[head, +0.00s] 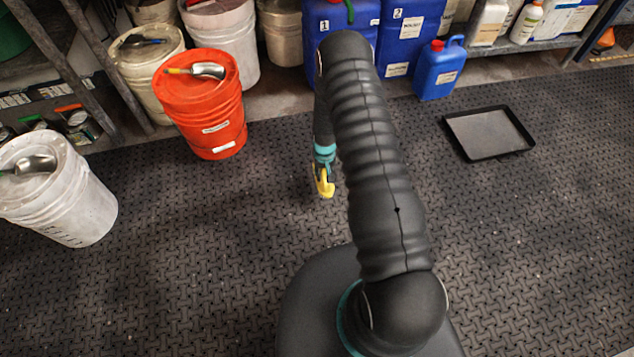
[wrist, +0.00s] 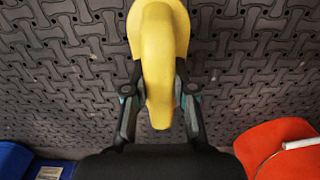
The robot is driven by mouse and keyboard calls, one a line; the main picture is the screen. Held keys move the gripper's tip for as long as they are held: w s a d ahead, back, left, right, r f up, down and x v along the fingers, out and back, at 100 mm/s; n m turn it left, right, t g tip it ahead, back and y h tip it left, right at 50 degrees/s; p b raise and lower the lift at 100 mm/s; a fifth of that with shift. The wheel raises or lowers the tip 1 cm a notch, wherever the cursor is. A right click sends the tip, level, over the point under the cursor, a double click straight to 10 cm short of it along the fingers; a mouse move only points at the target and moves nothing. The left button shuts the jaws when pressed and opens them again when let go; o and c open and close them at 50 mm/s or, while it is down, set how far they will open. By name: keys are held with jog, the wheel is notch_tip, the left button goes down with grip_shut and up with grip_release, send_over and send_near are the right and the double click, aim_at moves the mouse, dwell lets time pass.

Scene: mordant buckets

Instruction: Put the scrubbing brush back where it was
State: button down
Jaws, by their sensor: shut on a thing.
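My gripper (head: 323,168) hangs above the dark floor mat, left of my arm's thick link in the head view. It is shut on a smooth yellow thing, which I take to be the scrubbing brush (head: 325,186). In the wrist view the brush (wrist: 162,50) sits between the two fingers of my gripper (wrist: 160,88), with mat behind it. Its bristles cannot be made out.
A white bucket (head: 78,210) stands far left, a cream bucket (head: 150,88) behind. A shallow black tray (head: 490,132) lies on the right. Blue jugs (head: 410,40) line the back. The mat between is clear.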

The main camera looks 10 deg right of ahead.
aim_at(317, 182)
jog(key=shift+w+a+f, duration=0.1)
jog(key=shift+a+f, duration=0.25)
jog(key=shift+a, duration=0.25)
jog(key=shift+w+a+f, duration=0.1)
jog(key=shift+a+f, duration=0.25)
jog(key=shift+a, duration=0.2)
jog(key=shift+f, duration=1.95)
jog(key=shift+f, duration=0.2)
jog(key=c, duration=1)
grip_release()
jog(key=shift+o, duration=0.2)
jog(key=shift+r, duration=0.15)
